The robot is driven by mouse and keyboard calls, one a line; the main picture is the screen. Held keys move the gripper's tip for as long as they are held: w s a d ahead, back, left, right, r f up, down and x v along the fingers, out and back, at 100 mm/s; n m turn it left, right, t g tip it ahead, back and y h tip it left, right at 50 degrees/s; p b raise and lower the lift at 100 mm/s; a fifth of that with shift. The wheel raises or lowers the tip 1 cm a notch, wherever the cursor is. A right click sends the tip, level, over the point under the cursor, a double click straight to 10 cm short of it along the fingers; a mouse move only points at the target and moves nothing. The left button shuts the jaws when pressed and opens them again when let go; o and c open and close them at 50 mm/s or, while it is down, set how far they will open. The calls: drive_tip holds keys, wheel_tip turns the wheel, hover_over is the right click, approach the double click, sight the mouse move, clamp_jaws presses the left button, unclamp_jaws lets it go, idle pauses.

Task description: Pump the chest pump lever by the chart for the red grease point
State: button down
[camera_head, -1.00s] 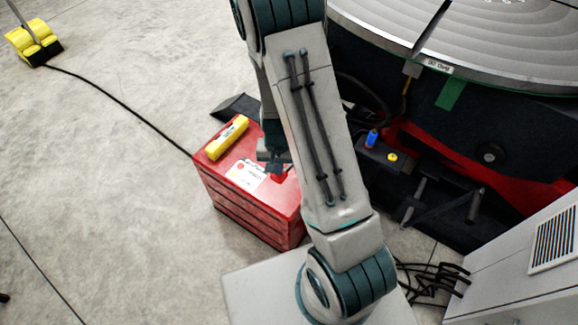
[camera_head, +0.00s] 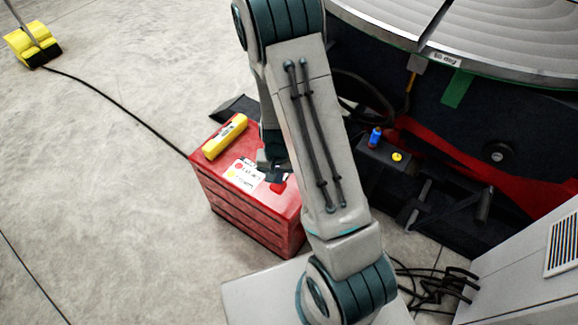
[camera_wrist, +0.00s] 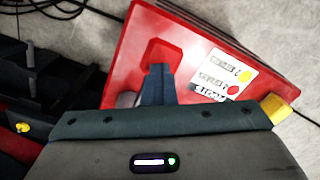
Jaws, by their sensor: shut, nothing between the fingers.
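The red chest (camera_head: 245,205) stands on the floor left of my arm. On its top lies a white chart (camera_head: 243,175) with a red and a yellow dot; its writing is too small to read. The chart also shows in the wrist view (camera_wrist: 223,78). A raised red piece (camera_wrist: 163,56), possibly the pump lever's end, is on the chest top beside the chart. My gripper (camera_wrist: 157,72) is shut and empty, its fingertips over or against the near side of that red piece; contact cannot be told. A grey round part (camera_wrist: 127,99) is partly hidden beside the fingers. No red grease point is identifiable.
A yellow block (camera_head: 225,136) lies on the chest's far end. Right of my arm is the dark positioner with its grey round table (camera_head: 500,25), a blue fitting (camera_head: 375,137) and a yellow fitting (camera_head: 397,156). A grey cabinet (camera_head: 530,265) and cables stand lower right.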

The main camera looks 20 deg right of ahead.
drive_tip(key=shift+w+d+f, duration=0.15)
drive_tip(key=shift+f, duration=0.3)
drive_tip(key=shift+r, duration=0.25)
wheel_tip(320, 180, up, 14)
drive_tip(key=p, duration=1.1)
drive_tip(key=shift+r, duration=0.2)
drive_tip(key=s+a+r+n+t, duration=0.1)
drive_tip(key=s+r, duration=0.1)
drive_tip(key=r, duration=0.6)
drive_tip(key=s+a+r+n+t, duration=0.1)
drive_tip(key=s+r, duration=0.1)
drive_tip(key=r, duration=0.6)
drive_tip(key=s+d+r+n, duration=0.1)
drive_tip(key=s+r+n, duration=0.1)
drive_tip(key=s+r, duration=0.8)
drive_tip(key=shift+d+n+t+p, duration=0.3)
drive_tip(key=shift+t+p, duration=0.05)
drive_tip(key=shift+t, duration=0.05)
